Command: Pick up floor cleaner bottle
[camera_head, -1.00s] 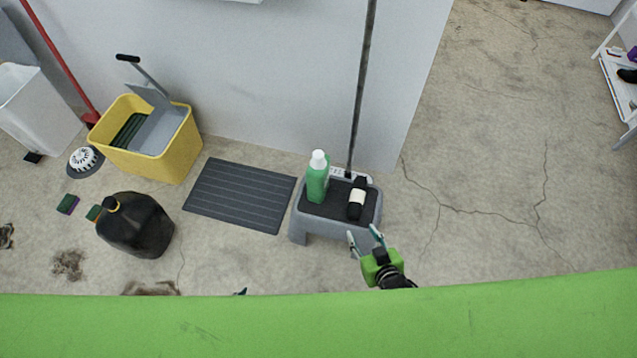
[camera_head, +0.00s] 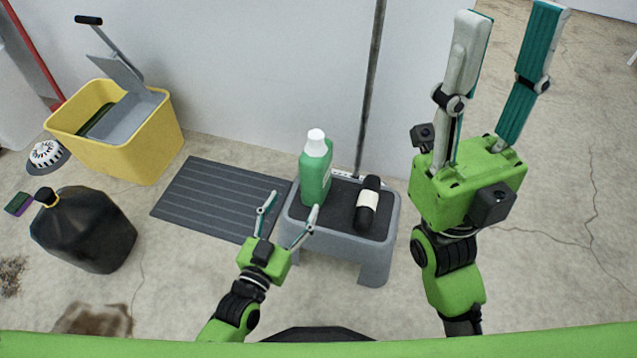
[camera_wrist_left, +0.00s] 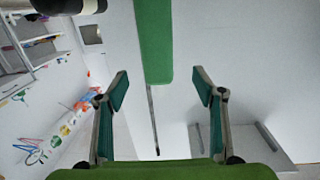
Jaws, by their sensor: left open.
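The floor cleaner bottle (camera_head: 315,172) is green with a white cap and stands upright on a grey step stool (camera_head: 372,258). My left gripper (camera_head: 292,202) is open and empty, low at the stool's front left, its fingers pointing towards the bottle. In the left wrist view, a green upright face (camera_wrist_left: 154,42), apparently the bottle, shows at the top between the spread fingers (camera_wrist_left: 160,88), beyond their tips. My right gripper (camera_head: 508,14) is raised at the right, close to the head camera, its fingers apart and empty, pointing up.
A black bottle with a white label (camera_head: 367,203) lies on the stool, right of the green bottle. A grey pole (camera_head: 371,90) rises behind the stool. A dark ribbed mat (camera_head: 215,200), yellow mop bucket (camera_head: 130,150) and black jug (camera_head: 85,232) are to the left. Floor at the right is open.

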